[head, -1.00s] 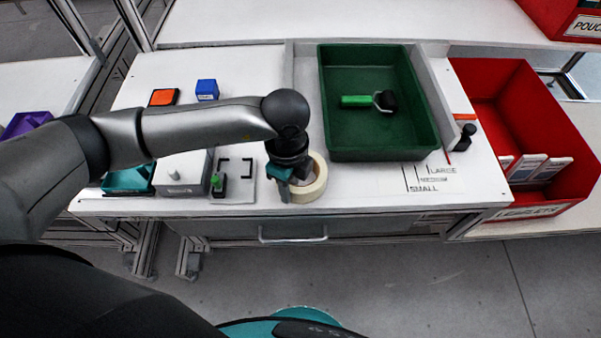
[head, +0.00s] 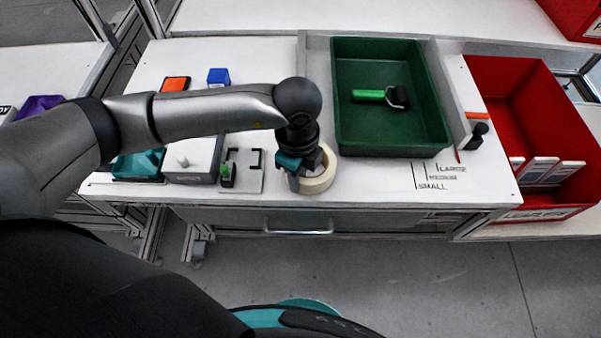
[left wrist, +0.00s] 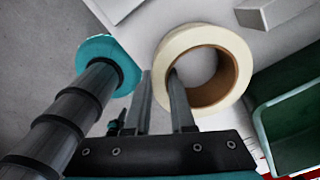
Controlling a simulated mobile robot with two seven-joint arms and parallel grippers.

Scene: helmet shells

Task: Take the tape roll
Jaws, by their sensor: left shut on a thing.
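The tape roll (head: 324,182) is a cream ring with a brown core near the front edge of the white table, left of the green tray. My left gripper (head: 301,180) is over its left side and hides part of it. In the left wrist view the roll (left wrist: 226,48) shows with one finger of my left gripper (left wrist: 160,78) inside its hole and the other outside. The gripper is shut on the roll's wall. I cannot tell whether the roll touches the table. My right gripper is not in view.
The green tray (head: 437,128) holds a roller with a green handle (head: 369,95). A red bin (head: 523,95) stands at the right. A grey box (head: 193,158), a teal tray (head: 138,166), an orange block (head: 175,84) and a blue block (head: 218,76) lie to the left.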

